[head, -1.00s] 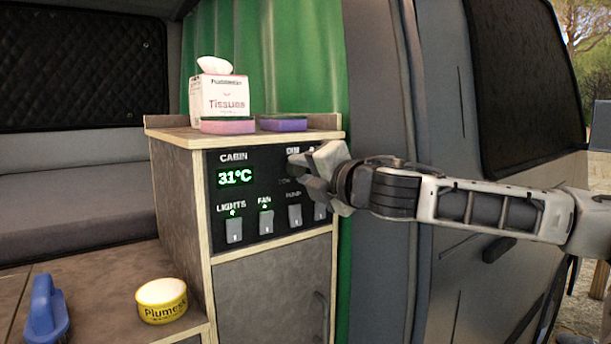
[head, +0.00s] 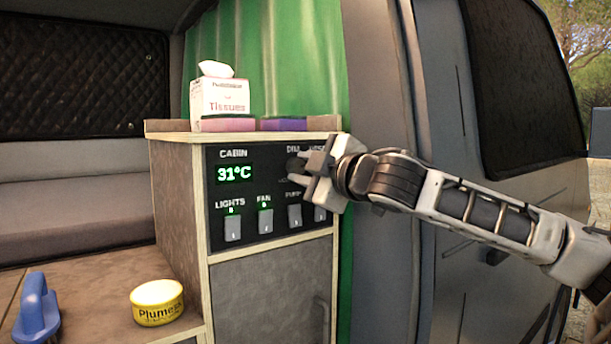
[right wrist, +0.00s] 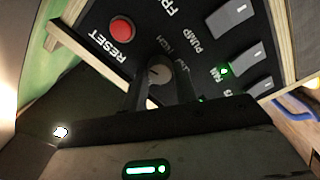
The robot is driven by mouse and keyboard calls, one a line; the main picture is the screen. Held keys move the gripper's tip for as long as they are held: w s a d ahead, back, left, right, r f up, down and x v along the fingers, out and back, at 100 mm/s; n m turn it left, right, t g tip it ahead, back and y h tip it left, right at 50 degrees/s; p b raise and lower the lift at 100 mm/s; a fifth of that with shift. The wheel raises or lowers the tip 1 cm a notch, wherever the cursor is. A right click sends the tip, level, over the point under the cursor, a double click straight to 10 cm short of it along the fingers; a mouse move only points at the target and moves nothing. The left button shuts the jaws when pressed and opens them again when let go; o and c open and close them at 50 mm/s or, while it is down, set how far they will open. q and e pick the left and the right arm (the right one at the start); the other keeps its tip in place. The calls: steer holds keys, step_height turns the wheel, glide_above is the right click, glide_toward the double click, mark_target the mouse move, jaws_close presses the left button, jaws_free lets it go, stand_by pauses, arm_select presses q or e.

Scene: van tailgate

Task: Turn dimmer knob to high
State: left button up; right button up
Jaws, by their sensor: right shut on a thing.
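The dimmer knob (right wrist: 158,73) is a small dark round knob on the black control panel (head: 270,225), under the DIM label. In the right wrist view it sits between my right gripper's two fingers (right wrist: 158,92), with the HIGH and LOW labels beside it. A short pale mark shows on its face; which label it points to is unclear. In the head view my right gripper (head: 306,170) reaches in from the right and is shut on the knob, partly covering it. My left gripper is not in view.
A red RESET button (right wrist: 122,30) is close to the knob. Several grey switches, including LIGHTS (head: 233,228) and FAN (head: 265,221), are below. A tissue box (head: 220,97) and sponges stand on the cabinet top. A yellow tin (head: 157,302) and blue brush (head: 36,308) are lower left.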

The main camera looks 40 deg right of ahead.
steer(key=m+b, duration=0.1)
steer(key=m, duration=0.2)
steer(key=shift+f, duration=0.1)
steer(key=shift+m+b, duration=0.35)
steer(key=shift+m, duration=1.65)
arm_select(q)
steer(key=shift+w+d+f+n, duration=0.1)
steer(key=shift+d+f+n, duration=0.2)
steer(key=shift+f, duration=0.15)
arm_select(e)
steer(key=shift+m, duration=0.3)
arm_select(q)
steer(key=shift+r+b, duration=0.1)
steer(key=shift+b, duration=0.2)
arm_select(e)
steer(key=o, duration=1)
steer(key=shift+c, duration=0.2)
